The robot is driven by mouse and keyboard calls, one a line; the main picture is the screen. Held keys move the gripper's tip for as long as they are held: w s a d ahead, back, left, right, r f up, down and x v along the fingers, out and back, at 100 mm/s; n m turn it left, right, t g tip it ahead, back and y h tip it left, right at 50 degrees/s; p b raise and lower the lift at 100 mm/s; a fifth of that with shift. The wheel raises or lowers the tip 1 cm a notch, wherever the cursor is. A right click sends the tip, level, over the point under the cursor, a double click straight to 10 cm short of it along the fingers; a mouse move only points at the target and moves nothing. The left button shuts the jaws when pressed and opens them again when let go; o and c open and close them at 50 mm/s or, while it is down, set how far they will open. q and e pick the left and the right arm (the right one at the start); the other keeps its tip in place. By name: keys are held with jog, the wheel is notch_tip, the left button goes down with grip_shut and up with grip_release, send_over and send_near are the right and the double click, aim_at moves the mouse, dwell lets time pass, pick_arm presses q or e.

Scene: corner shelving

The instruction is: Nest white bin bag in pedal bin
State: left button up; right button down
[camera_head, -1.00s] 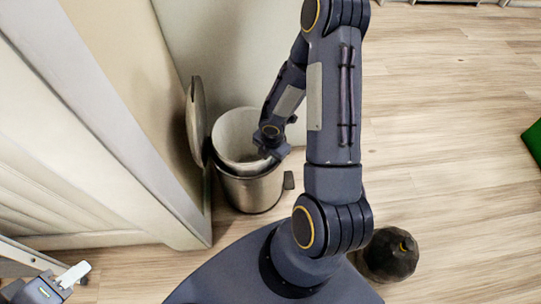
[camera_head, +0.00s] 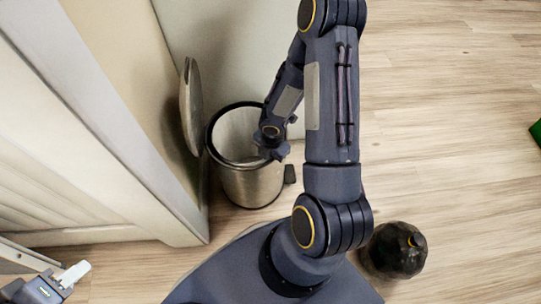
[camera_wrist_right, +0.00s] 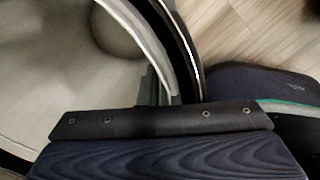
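The pedal bin (camera_head: 252,188) is a metal cylinder with a dark rim; its round lid (camera_head: 190,108) stands open against the wall side. The white bin bag (camera_head: 232,135) lies inside the bin, its pale wall lining the opening below the dark rim; its pale inside also fills the left of the right wrist view (camera_wrist_right: 50,80). My right gripper (camera_wrist_right: 158,92) is at the bin's near right rim, its fingers close together on the bag's edge; my own arm hides part of it in the head view. My left gripper (camera_head: 74,274) is far from the bin, at lower left, its finger gap unclear.
A dark round lump (camera_head: 397,250) with a small orange mark lies on the floor right of my base. A pale panel (camera_head: 120,120) stands close left of the bin. A green object (camera_head: 536,132) is at the right edge. The wooden floor (camera_head: 450,130) on the right is clear.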

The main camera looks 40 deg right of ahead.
jog(key=c, duration=2.1)
grip_release()
jog(key=shift+f, duration=0.15)
jog(key=o, duration=0.5)
notch_tip(320, 180, up, 8)
jog(key=p, duration=0.5)
jog(key=shift+s, duration=0.1)
